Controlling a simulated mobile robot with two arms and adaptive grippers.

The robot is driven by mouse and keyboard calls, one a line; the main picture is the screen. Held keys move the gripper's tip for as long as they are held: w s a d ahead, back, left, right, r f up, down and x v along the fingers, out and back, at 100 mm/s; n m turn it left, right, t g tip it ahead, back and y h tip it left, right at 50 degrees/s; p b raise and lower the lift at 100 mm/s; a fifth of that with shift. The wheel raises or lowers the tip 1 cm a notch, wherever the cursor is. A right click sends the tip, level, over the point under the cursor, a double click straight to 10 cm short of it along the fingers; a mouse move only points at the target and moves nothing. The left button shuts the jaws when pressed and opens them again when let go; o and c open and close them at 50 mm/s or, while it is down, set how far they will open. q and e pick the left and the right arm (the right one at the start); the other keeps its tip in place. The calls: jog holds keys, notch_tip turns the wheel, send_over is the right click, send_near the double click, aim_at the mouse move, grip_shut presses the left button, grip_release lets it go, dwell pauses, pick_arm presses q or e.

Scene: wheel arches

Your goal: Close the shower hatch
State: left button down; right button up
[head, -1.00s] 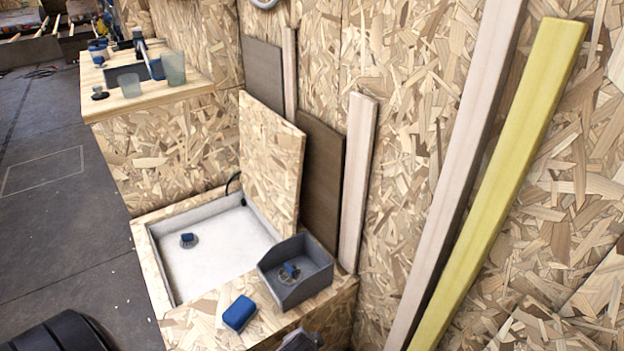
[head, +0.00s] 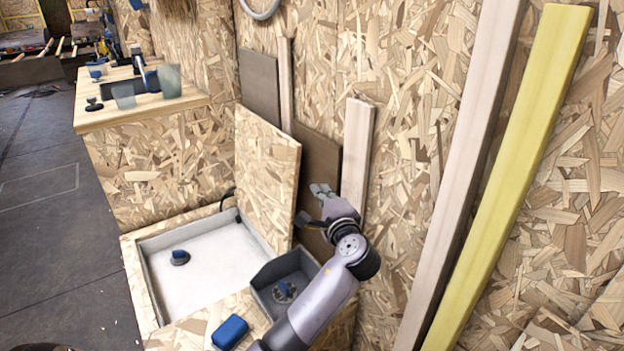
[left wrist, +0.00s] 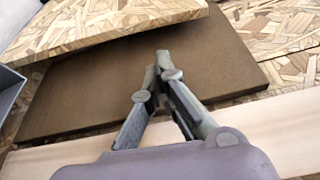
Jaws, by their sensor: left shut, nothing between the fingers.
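The shower hatch (head: 266,165) is a chipboard panel standing open, nearly upright, along the wall side of the white shower tray (head: 215,262). In the left wrist view the hatch (left wrist: 110,24) shows as a board with a pale edge across the top. My left gripper (head: 312,203) is just right of the hatch's free edge, in front of the dark brown board. In the wrist view its fingers (left wrist: 165,68) come together, shut and empty, with the hatch beyond their tips. I see no clear contact with the hatch. My right gripper is not in view.
A grey open bin (head: 262,278) and a blue block (head: 230,332) are on the box's front ledge. A dark brown board (head: 322,160) and a pale plank (head: 357,150) lean on the wall. A counter (head: 150,105) with cups stands behind. Floor at left is open.

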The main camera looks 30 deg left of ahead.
pick_arm(q)
jog(key=b+x, duration=0.1)
jog(key=x, duration=0.9)
jog(key=shift+r, duration=0.15)
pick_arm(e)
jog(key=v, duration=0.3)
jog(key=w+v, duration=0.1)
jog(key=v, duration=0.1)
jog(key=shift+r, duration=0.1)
